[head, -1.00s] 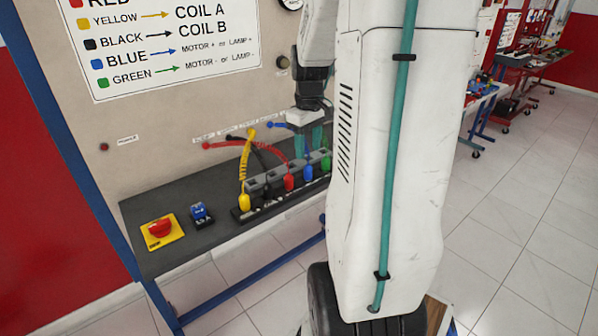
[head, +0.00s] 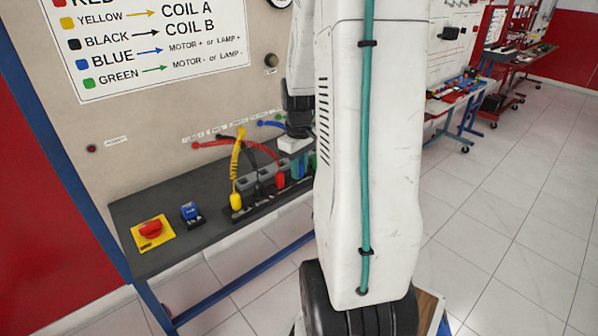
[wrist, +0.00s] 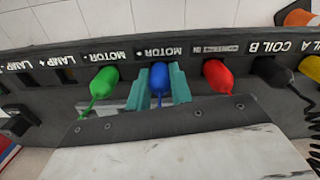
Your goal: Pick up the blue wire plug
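The blue wire plug (wrist: 158,80) stands in the socket strip under a MOTOR label, between the green plug (wrist: 104,80) and the red plug (wrist: 217,75). My gripper (wrist: 159,84) has its two teal fingers on either side of the blue plug, very close to it. I cannot tell whether they touch or grip it. In the head view, the blue plug (head: 297,168) is partly hidden by my gripper (head: 304,162), and my arm hides the green plug.
The black plug (wrist: 274,72) and yellow plug (wrist: 310,68) stand farther along the strip. Curled wires run to the back panel (head: 150,115). A red emergency button (head: 151,229) and a small blue switch (head: 190,211) sit on the bench's left, with bare bench (head: 150,205) around them.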

